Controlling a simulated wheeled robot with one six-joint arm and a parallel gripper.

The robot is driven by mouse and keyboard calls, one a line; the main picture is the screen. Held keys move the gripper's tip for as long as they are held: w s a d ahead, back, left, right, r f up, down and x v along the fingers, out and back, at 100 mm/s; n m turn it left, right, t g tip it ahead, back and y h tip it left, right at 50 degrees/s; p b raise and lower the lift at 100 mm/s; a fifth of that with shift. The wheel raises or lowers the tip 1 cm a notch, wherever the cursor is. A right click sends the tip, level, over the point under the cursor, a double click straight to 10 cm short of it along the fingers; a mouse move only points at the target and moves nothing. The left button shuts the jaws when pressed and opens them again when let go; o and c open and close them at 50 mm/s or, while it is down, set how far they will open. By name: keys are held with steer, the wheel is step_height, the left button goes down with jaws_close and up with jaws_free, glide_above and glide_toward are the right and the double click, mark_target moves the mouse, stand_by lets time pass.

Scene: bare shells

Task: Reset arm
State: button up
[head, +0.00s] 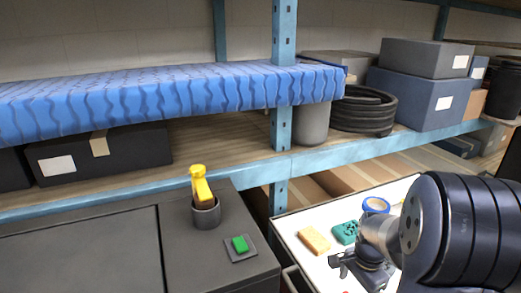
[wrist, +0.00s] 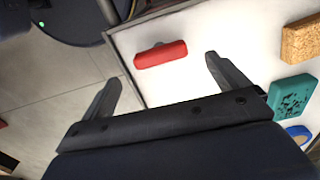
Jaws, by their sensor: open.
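My gripper (wrist: 161,72) is open, with its two dark fingers wide apart and nothing held between them. In the head view my gripper (head: 350,268) hangs over the near part of a white-bottomed drawer (head: 290,226). A red block (wrist: 160,54) lies on the white surface, beyond and between the fingertips in the wrist view. A tan sponge (head: 314,240) and a teal perforated block (head: 346,232) lie to the right of the gripper in the wrist view. A blue tape roll (head: 376,205) lies behind them, partly hidden by my arm in the head view.
Shelving with blue uprights (head: 285,40), boxes (head: 428,95) and coiled black hose (head: 362,110) stands behind.

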step_height(320, 180, down, 5)
steer(key=shift+n, duration=0.3)
steer(key=shift+r, duration=0.1)
